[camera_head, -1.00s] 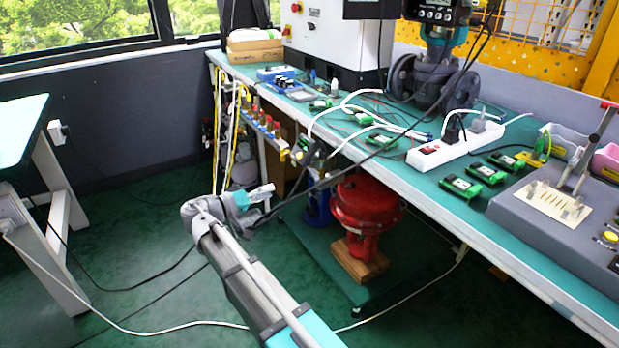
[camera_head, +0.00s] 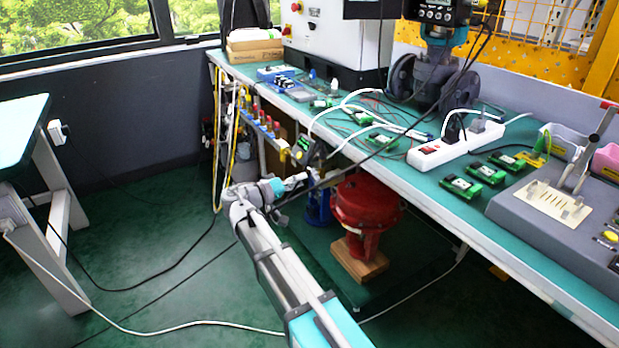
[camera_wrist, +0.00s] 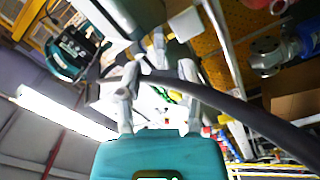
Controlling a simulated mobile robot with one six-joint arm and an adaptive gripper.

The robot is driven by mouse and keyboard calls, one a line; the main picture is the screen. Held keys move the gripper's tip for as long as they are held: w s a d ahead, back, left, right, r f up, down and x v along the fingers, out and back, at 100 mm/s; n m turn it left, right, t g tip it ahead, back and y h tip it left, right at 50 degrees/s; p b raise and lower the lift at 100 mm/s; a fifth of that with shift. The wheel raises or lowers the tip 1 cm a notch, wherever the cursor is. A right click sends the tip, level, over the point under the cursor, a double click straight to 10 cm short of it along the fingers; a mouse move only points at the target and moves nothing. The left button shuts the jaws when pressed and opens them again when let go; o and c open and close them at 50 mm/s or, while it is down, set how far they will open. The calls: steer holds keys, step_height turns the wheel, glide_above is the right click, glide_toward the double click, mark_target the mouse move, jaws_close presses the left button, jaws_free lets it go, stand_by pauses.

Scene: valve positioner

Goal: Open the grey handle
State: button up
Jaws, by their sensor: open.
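I cannot make out the grey handle for certain in either view. A row of small valves with red, blue and yellow handles (camera_head: 262,122) hangs along the bench's left front edge. Some coloured handles also show small at the lower right of the wrist view (camera_wrist: 207,132). My gripper (camera_head: 298,181) is in front of the bench edge, below and to the right of that row. In the wrist view its two fingers (camera_wrist: 160,70) stand apart with nothing held between them. A dark cable crosses the view there and hides part of the fingers' surroundings.
The green bench (camera_head: 400,172) carries a white power strip (camera_head: 455,146), several green boards and cables. A red actuator (camera_head: 366,203) stands on a wooden block under it. Black and yellow hoses hang near the valves.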

mark_target(315, 175)
steer(key=shift+x, duration=1.85)
jaws_close()
